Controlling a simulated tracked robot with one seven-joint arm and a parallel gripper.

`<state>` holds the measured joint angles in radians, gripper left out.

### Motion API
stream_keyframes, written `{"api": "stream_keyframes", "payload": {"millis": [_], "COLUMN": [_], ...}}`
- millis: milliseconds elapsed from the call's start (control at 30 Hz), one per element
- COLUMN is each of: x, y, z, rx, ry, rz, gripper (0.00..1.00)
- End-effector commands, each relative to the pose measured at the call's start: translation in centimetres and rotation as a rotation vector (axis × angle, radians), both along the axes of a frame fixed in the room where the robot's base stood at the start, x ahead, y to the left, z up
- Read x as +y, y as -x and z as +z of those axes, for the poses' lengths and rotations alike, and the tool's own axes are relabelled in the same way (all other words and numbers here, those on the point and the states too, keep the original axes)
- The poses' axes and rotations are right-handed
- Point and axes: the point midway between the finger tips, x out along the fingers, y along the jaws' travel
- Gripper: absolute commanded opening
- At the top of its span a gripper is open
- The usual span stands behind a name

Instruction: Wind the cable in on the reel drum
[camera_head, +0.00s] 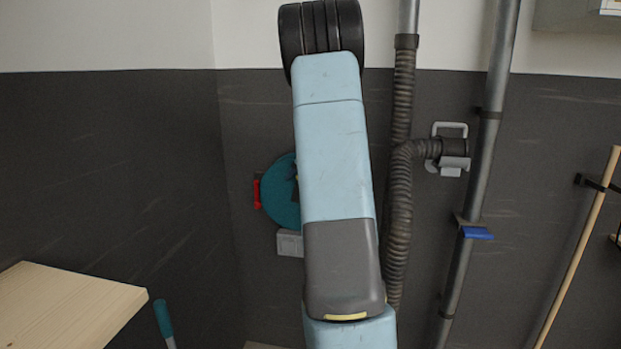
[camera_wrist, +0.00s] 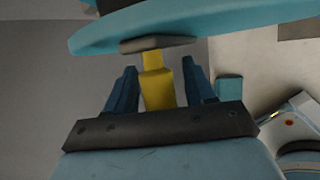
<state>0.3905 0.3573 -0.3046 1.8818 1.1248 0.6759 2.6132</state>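The reel drum (camera_head: 281,203) is a round teal disc on the dark wall, partly hidden behind my arm in the head view. In the wrist view its teal rim (camera_wrist: 235,22) crosses the top. A yellow handle (camera_wrist: 157,88) stands out from a grey piece at the drum. My gripper (camera_wrist: 160,85) has its two dark blue fingers on either side of the yellow handle, with narrow gaps showing on both sides. The gripper is hidden behind my arm in the head view. I cannot make out the cable.
A red piece (camera_head: 257,191) sits at the drum's left edge and a grey box (camera_head: 290,242) below it. A ribbed hose (camera_head: 398,205) and a metal pipe (camera_head: 482,165) run at the right. A wooden top (camera_head: 65,305) juts in at lower left.

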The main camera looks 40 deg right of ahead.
Motion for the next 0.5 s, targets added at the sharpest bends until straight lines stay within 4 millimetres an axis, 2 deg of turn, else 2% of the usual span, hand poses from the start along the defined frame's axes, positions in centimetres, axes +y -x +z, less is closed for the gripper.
{"api": "stream_keyframes", "payload": {"millis": [267, 500], "x": [-0.2, -0.6], "y": [0.4, 3.0], "z": [0.7, 3.6], "rx": [-0.004, -0.005], "ry": [0.002, 0.004], "rz": [-0.003, -0.003], "gripper": [0.54, 0.54]}}
